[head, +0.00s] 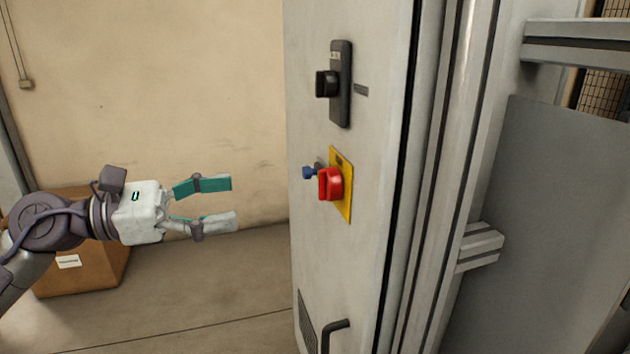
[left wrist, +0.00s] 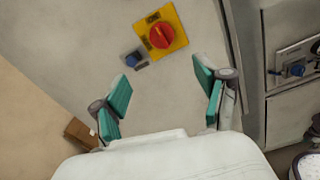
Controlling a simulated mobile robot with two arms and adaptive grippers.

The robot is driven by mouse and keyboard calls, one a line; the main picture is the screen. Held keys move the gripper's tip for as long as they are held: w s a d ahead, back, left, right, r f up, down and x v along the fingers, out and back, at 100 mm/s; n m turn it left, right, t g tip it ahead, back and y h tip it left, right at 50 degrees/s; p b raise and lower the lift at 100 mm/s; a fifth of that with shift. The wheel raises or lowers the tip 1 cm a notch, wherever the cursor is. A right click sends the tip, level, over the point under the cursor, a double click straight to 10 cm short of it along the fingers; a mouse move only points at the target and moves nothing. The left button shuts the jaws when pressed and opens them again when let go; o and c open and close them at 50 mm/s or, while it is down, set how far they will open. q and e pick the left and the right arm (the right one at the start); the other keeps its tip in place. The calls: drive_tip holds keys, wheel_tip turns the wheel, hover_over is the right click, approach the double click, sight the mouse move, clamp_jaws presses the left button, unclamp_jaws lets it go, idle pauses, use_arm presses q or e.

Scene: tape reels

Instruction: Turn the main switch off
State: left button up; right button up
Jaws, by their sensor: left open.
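The main switch is a red rotary knob (head: 330,184) on a yellow plate (head: 342,172), mounted on the front of a grey cabinet (head: 320,265). In the left wrist view the red knob (left wrist: 161,35) and yellow plate (left wrist: 178,28) show above the fingertips. My left gripper (head: 233,203) is open and empty, to the left of the knob and apart from it. Its two teal-padded fingers also show in the left wrist view (left wrist: 168,85), with bare cabinet face between them. My right gripper is not in these views.
A small blue part (head: 308,172) sticks out beside the red knob. A black handle (head: 340,88) is above it, and a dark door handle (head: 330,334) is below. A cardboard box (head: 95,265) stands on the floor behind my left arm. The space between gripper and cabinet is clear.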

sight(328, 185)
use_arm(q)
drive_tip(key=p+x, duration=0.5)
drive_tip(key=x, duration=0.8)
drive_tip(key=shift+s+d, duration=0.25)
drive_tip(key=shift+d, duration=0.05)
drive_tip(key=shift+r, duration=0.15)
drive_tip(key=shift+c, duration=0.3)
drive_tip(key=c, duration=1.1)
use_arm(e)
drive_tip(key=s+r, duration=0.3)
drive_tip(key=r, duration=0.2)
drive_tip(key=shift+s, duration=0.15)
